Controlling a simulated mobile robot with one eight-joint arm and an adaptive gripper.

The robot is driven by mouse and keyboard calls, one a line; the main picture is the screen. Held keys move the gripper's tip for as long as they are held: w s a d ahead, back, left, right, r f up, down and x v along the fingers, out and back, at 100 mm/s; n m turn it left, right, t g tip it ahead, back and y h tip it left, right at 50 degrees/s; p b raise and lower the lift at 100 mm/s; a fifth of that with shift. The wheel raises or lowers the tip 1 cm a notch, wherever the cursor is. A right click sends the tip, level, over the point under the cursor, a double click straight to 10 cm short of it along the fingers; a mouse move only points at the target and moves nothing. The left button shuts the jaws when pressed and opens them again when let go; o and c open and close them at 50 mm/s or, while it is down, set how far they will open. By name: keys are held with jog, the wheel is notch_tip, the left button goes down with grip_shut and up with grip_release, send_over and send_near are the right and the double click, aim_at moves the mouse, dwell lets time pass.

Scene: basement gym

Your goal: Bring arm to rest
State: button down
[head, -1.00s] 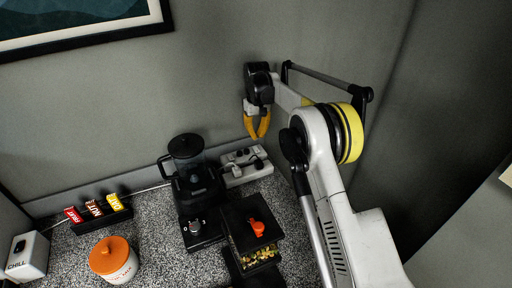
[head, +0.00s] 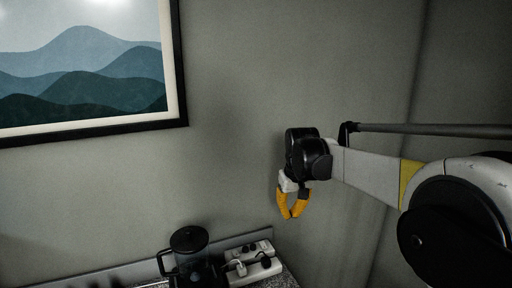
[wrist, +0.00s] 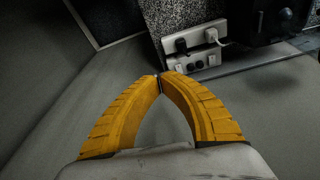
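My gripper (head: 291,215) has two yellow fingers and hangs pointing down in the head view, in front of the grey wall. In the wrist view my gripper (wrist: 160,78) shows its fingertips meeting, with a gap only between the curved finger bodies. Nothing is held between them. My arm reaches in from the right of the head view, apart from the counter.
A black blender-like appliance (head: 190,262) stands on the counter below and left of my gripper. A white power strip (head: 255,268) with plugs lies beside it and shows in the wrist view (wrist: 196,48). A framed mountain picture (head: 85,75) hangs at left.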

jog(key=s+d+r+m+t+b, duration=0.1)
jog(key=s+d+r+t+b, duration=0.2)
jog(key=s, duration=0.8)
jog(key=s+d+f, duration=0.2)
jog(key=s+f, duration=0.1)
jog(key=s, duration=0.4)
jog(key=s+d+f+m+t+b, duration=0.1)
jog(key=s+f, duration=0.2)
jog(key=s, duration=0.3)
jog(key=s+d+f, duration=0.2)
jog(key=s+f, duration=0.1)
jog(key=s, duration=0.4)
jog(key=shift+s+d+f+m+t, duration=0.3)
jog(key=shift+s+m, duration=0.05)
jog(key=shift+m, duration=0.05)
